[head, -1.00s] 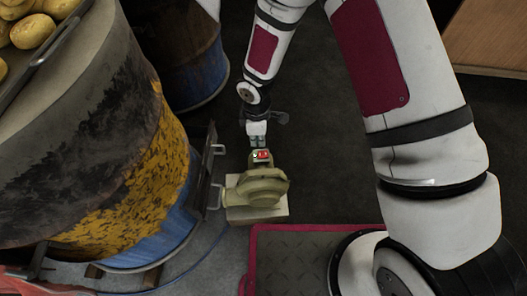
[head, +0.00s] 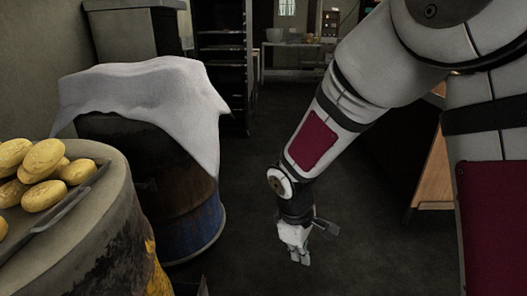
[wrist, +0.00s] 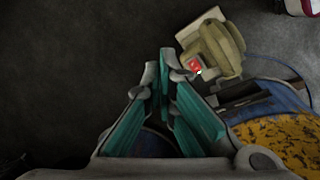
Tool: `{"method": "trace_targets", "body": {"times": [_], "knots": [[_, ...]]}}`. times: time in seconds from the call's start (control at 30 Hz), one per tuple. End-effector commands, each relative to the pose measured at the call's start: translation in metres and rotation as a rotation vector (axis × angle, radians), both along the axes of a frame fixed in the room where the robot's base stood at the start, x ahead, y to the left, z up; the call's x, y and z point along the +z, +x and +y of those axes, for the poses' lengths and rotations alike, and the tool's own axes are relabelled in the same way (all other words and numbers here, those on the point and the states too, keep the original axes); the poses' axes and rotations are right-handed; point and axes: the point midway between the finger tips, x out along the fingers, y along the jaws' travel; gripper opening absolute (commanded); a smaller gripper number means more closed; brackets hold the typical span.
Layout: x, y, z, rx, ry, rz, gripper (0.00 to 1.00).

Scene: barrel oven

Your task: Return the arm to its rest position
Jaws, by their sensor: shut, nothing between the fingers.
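My gripper (head: 303,258) hangs at the end of my arm, pointing down over the dark floor in the middle of the head view. In the wrist view its teal-lined fingers (wrist: 164,62) come together at the tips with nothing between them. My arm reaches down from the upper right of the head view, bent at the elbow. No object is held.
A barrel oven (head: 105,230) with potatoes (head: 42,160) on a tray stands at left. A cloth-covered barrel (head: 185,215) stands behind it. A wooden cabinet (head: 433,180) is at right. The wrist view shows an olive blower (wrist: 222,50) with a red switch. The floor between is clear.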

Motion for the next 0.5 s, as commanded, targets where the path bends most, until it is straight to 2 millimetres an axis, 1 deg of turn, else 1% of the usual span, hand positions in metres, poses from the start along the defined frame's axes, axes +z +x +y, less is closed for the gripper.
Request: {"method": "trace_targets", "body": {"times": [0.03,0.1,0.17,0.2,0.27,0.3,0.37,0.5], "knots": [[0.022,-0.007,-0.012,-0.058,-0.003,-0.018,0.00],[0.047,-0.019,-0.028,-0.136,-0.009,-0.028,0.00],[0.066,-0.032,-0.040,-0.204,-0.010,-0.038,0.00],[0.078,-0.041,-0.047,-0.247,-0.010,-0.042,0.00],[0.096,-0.056,-0.058,-0.314,-0.007,-0.048,0.00],[0.107,-0.067,-0.065,-0.358,-0.005,-0.053,0.00],[0.122,-0.084,-0.074,-0.423,0.001,-0.058,0.00],[0.151,-0.127,-0.090,-0.573,0.026,-0.066,0.00]]}}
